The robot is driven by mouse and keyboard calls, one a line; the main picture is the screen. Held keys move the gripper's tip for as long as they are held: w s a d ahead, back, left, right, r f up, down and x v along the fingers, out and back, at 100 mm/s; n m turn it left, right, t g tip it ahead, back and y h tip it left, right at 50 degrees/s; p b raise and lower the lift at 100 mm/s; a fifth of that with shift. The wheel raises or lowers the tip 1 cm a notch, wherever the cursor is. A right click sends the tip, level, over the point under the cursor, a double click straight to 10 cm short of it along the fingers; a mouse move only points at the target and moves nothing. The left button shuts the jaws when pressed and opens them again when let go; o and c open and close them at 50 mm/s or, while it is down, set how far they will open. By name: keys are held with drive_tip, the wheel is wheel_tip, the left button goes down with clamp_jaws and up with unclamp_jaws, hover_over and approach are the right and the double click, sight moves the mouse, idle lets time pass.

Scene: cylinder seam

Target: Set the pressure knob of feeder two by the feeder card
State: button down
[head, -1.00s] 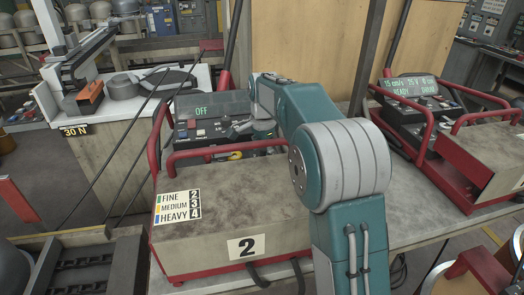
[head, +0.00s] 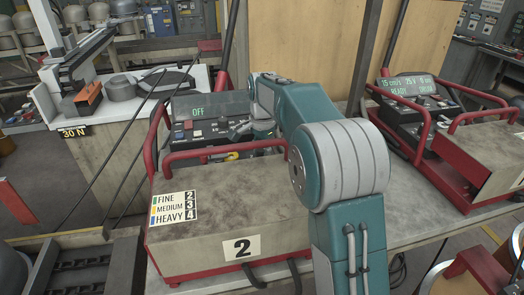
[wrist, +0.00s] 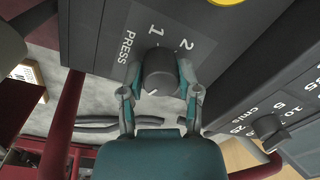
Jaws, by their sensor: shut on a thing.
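Feeder two (head: 225,222) is a dusty tan case in a red frame, with a "2" plate on its front. Its feeder card (head: 175,207) reads FINE 2, MEDIUM 3, HEAVY 4. Its display (head: 197,112) reads OFF. The pressure knob (wrist: 158,72) is dark, beside the word PRESS, with 1 and 2 visible on its scale. A small pale mark shows near its lower edge; I cannot tell the setting from it. My gripper (wrist: 160,80) is shut on the knob, one finger on each side. In the head view my arm hides the knob.
A second knob (wrist: 268,128) with a cm/s scale is at the right in the wrist view. Red frame bars surround the panel. Another feeder (head: 408,108) stands on the right, its display lit. A pale bench (head: 120,95) is at the left.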

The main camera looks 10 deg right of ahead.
drive_tip(key=n, duration=0.5)
drive_tip(key=shift+s+a+f, duration=0.1)
drive_tip(key=shift+f, duration=0.15)
drive_tip(key=n, duration=0.4)
drive_tip(key=shift+n, duration=0.4)
drive_tip(key=n, duration=0.4)
drive_tip(key=shift+g, duration=0.3)
drive_tip(key=n, duration=0.5)
drive_tip(key=shift+n, duration=0.3)
drive_tip(key=shift+c, duration=1.5)
unclamp_jaws()
drive_tip(key=shift+r, duration=0.1)
drive_tip(key=shift+r, duration=0.15)
